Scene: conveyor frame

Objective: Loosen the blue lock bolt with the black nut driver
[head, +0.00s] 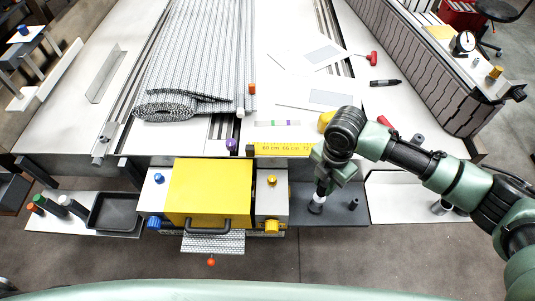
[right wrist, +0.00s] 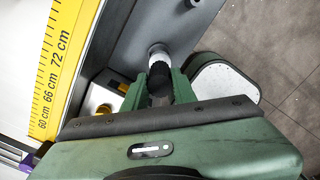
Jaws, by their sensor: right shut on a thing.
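My right gripper (head: 320,189) is over the dark grey shelf right of the yellow-covered unit. In the right wrist view, its fingers (right wrist: 157,92) are shut on a black ribbed handle, which I take for the black nut driver (right wrist: 159,72). A white collar lies beyond the handle, near or on the shelf; I cannot tell if it touches. Two blue parts show at the unit's left: a small blue bolt head on top (head: 158,178) and a blue knob in front (head: 154,222). I cannot tell which is the lock bolt. My left gripper is not in view.
A yellow ruler (head: 280,149) lies along the table edge. A small dark peg (head: 353,203) stands right of my gripper. A black tray (head: 113,212) and capped cylinders are at left.

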